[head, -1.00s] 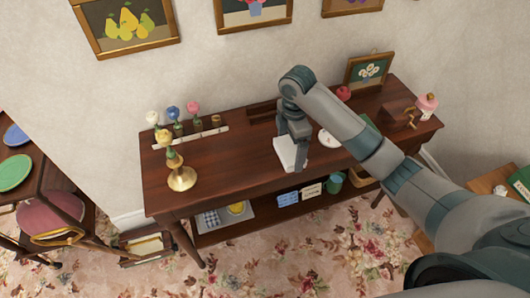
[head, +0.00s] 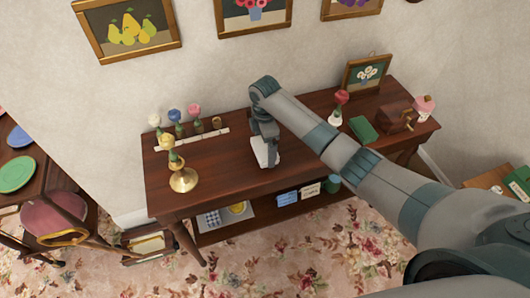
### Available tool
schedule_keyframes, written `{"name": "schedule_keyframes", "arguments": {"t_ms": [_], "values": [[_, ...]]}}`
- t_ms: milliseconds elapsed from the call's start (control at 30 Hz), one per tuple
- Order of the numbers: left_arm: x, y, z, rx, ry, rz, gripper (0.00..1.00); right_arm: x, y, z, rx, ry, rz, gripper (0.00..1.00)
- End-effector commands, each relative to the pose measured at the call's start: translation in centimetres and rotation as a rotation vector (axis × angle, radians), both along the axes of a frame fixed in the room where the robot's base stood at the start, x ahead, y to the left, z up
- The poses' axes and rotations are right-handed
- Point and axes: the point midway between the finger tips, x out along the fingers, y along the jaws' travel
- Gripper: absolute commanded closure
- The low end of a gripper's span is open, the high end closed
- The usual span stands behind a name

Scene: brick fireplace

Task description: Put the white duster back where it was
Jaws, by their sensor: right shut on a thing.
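My right gripper (head: 265,150) points down over the middle of the dark wooden side table and is shut on the white duster (head: 264,158). The duster shows as a pale piece at the fingertips, and the gripper and wrist hide part of it. I cannot tell whether its lower end touches the tabletop. My left gripper is not in view.
On the table (head: 225,165) are a flower rack (head: 190,140) and a brass holder (head: 183,180) on the left. My arm hides some of the tabletop.

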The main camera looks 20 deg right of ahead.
Motion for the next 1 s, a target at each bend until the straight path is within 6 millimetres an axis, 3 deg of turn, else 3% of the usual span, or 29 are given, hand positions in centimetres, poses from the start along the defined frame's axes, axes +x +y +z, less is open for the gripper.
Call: {"name": "schedule_keyframes", "arguments": {"t_ms": [233, 533, 933, 967, 1000], "values": [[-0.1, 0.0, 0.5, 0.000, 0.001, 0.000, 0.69, -0.1, 0.0, -0.6, 0.000, 0.003, -0.001, 0.25], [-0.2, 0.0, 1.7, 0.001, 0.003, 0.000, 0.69, -0.1, 0.0, -3.7, 0.000, 0.002, -0.001, 0.25], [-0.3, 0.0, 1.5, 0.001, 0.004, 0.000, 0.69, -0.1, 0.0, -4.2, 0.000, 0.001, 0.000, 0.25], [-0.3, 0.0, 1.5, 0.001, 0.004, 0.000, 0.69, -0.1, 0.0, -4.2, 0.000, 0.000, 0.000, 0.02], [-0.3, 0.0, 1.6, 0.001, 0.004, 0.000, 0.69, -0.1, 0.0, -4.2, 0.000, 0.000, 0.000, 0.00]]}}
